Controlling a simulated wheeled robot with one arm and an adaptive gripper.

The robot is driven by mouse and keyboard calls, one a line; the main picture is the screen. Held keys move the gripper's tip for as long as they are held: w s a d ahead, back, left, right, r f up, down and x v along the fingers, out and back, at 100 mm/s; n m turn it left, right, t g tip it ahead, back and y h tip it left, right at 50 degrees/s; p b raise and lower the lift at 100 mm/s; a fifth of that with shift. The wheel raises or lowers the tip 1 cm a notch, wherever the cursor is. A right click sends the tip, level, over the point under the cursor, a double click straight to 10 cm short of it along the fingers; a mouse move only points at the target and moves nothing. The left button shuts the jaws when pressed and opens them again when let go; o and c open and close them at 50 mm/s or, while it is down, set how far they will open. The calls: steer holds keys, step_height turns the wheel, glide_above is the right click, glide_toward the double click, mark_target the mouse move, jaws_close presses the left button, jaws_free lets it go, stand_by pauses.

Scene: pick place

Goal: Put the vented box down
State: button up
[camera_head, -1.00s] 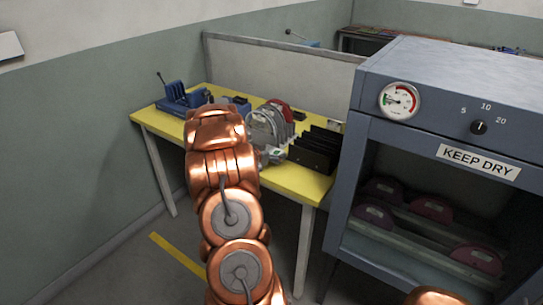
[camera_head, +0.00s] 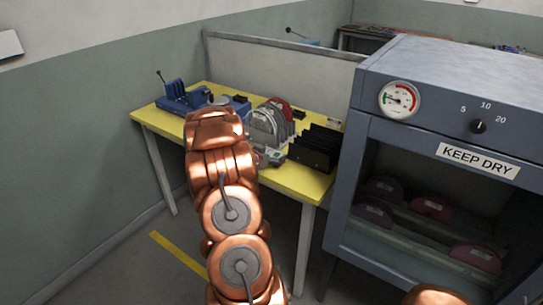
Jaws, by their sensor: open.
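My copper arm reaches over the yellow table (camera_head: 300,183). My gripper (camera_head: 270,156) shows only in part, as grey metal just right of the arm, low over the table; it is open. A grey, domed, ribbed piece (camera_head: 262,126) stands upright on the table just behind the gripper, with a dark red domed piece (camera_head: 281,106) behind it. I cannot tell for sure which piece is the vented box, or whether the gripper touches one. The arm hides part of the table.
A black slotted rack (camera_head: 316,148) stands at the table's right end. A blue device with a lever (camera_head: 184,98) stands at the left end. A blue-grey cabinet (camera_head: 440,90) marked KEEP DRY borders the right, with dark red domed pieces (camera_head: 432,208) on its shelves. A low partition (camera_head: 280,68) stands behind.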

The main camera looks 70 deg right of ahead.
steer(key=shift+r, duration=0.15)
steer(key=b+v, duration=0.1)
steer(key=v, duration=1.1)
